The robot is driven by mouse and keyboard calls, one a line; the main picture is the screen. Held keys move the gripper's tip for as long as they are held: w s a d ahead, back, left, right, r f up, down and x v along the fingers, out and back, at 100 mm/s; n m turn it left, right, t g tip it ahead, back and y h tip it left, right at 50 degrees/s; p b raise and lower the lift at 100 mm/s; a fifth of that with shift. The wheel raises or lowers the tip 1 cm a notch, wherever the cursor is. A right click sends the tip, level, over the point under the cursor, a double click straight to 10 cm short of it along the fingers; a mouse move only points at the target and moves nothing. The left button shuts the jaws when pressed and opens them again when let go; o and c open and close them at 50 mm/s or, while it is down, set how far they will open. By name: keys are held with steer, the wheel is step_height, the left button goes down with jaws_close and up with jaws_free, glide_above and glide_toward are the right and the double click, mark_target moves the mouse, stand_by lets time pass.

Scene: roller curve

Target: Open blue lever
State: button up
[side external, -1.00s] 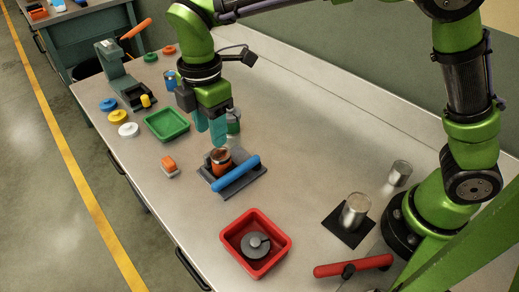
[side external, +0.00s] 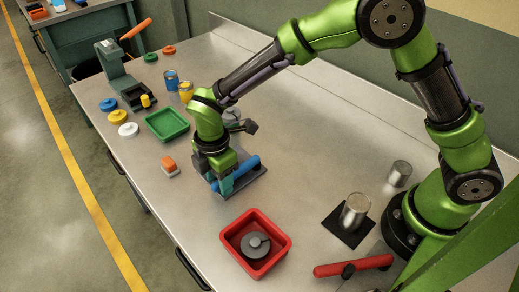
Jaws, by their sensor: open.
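The blue lever (side external: 247,165) lies across a dark grey base plate (side external: 256,181) near the middle of the table. The fingers are open. I cannot tell whether they touch the lever or stand around it. The copper-coloured can on the plate is hidden behind my gripper.
A red tray (side external: 256,243) with a grey round part is in front. A red lever (side external: 352,266) and a metal can (side external: 355,210) stand to the right.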

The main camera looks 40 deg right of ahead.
jaws_close()
stand_by(0.3)
steer(key=shift+s+d+n, duration=0.15)
steer(key=shift+s+n, duration=0.7)
steer(key=shift+s+d+n, duration=0.15)
steer(key=shift+s+n, duration=0.7)
steer(key=shift+s+d+n, duration=0.4)
steer(key=shift+s+n, duration=0.4)
steer(key=shift+n, duration=0.15)
steer(key=shift+s+d+n, duration=0.35)
steer(key=shift+s+n, duration=0.45)
steer(key=shift+n, duration=0.15)
jaws_free()
